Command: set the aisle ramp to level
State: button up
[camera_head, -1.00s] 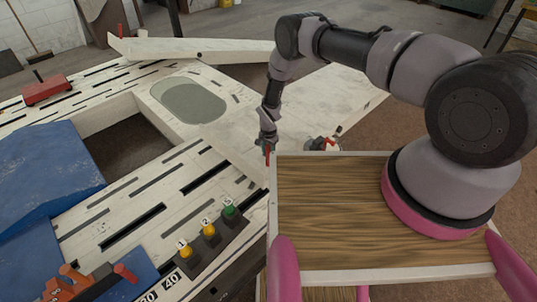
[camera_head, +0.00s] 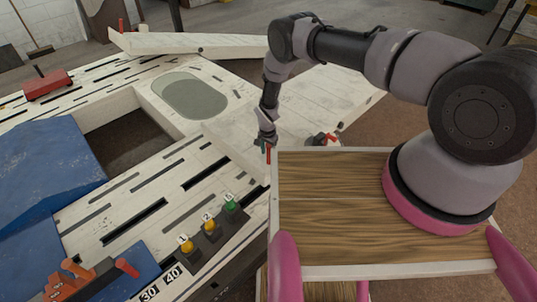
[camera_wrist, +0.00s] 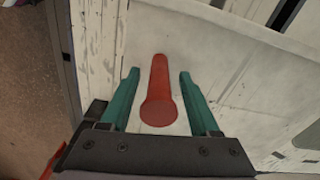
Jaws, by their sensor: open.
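The bench (camera_head: 95,208) is a worn, white-painted slotted deck. A white panel (camera_head: 320,100) extends from its right side toward the floor; I cannot tell for sure whether it is the aisle ramp, nor its exact angle. My gripper (camera_head: 267,155) points down beside the deck edge, at the near end of this panel. In the wrist view, my gripper (camera_wrist: 160,98) has its teal fingers open on either side of a red handle (camera_wrist: 159,90). The handle stands between them, with visible gaps on both sides. A pale board lies behind it.
A long white board (camera_head: 195,46) stands tilted at the back. Yellow and green numbered buttons (camera_head: 209,224) sit on the near edge. A red-handled fitting (camera_head: 325,138) is right of my gripper. Blue sheets (camera_head: 45,165) cover the left. A red block (camera_head: 46,84) lies on the deck.

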jog(key=r, duration=0.9)
jog(key=shift+s+a+r, duration=0.15)
jog(key=shift+s+r, duration=0.05)
jog(key=shift+r, duration=0.2)
